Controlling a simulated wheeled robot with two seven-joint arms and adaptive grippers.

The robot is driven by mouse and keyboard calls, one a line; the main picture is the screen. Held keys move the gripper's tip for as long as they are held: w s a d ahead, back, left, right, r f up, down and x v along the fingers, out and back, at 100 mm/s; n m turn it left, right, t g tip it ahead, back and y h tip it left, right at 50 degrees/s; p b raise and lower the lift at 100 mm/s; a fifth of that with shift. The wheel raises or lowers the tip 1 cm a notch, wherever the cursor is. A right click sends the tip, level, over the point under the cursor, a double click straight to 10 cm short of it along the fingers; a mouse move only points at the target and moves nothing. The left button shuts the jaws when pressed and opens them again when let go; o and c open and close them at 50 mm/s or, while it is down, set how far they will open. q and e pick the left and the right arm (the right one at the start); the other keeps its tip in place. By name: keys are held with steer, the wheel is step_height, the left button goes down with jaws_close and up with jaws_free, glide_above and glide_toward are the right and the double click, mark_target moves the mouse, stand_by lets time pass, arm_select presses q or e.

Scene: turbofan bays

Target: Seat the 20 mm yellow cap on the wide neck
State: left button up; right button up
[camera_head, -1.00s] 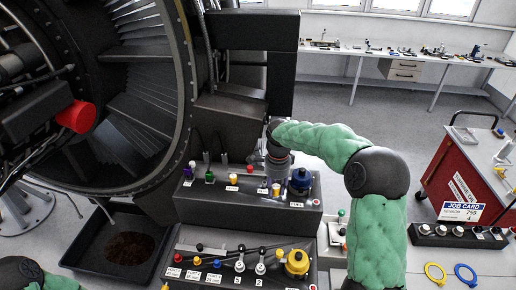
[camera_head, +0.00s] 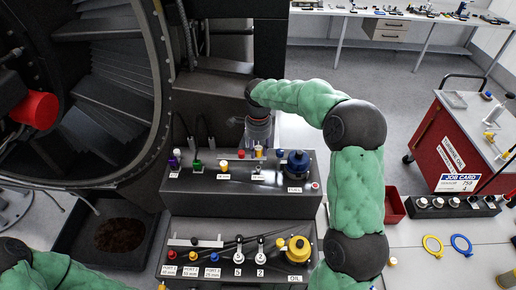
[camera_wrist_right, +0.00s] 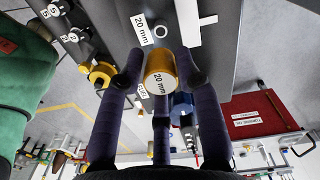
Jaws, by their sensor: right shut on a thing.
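My right gripper (camera_head: 258,143) hangs over the rear black console and is shut on the yellow cap (camera_head: 258,152). In the right wrist view the gripper (camera_wrist_right: 160,78) has its dark purple fingers around the yellow cap (camera_wrist_right: 159,62), whose pale end reads 20 mm. The cap appears held above the console top. I cannot tell which fitting is the wide neck. My left arm shows at the lower left; its gripper is out of view.
The front console carries a large yellow cap (camera_head: 298,247) and several plugs. A red cart (camera_head: 453,145) stands at right.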

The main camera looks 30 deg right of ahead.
steer(key=b, duration=0.3)
glide_above(258, 168)
steer(key=shift+d+f, duration=0.1)
steer(key=shift+f, duration=2.4)
steer(key=shift+f+b, duration=0.8)
steer(key=shift+r, duration=0.1)
steer(key=shift+r+p, duration=1.95)
steer(key=shift+r, duration=1)
steer(key=shift+f, duration=0.1)
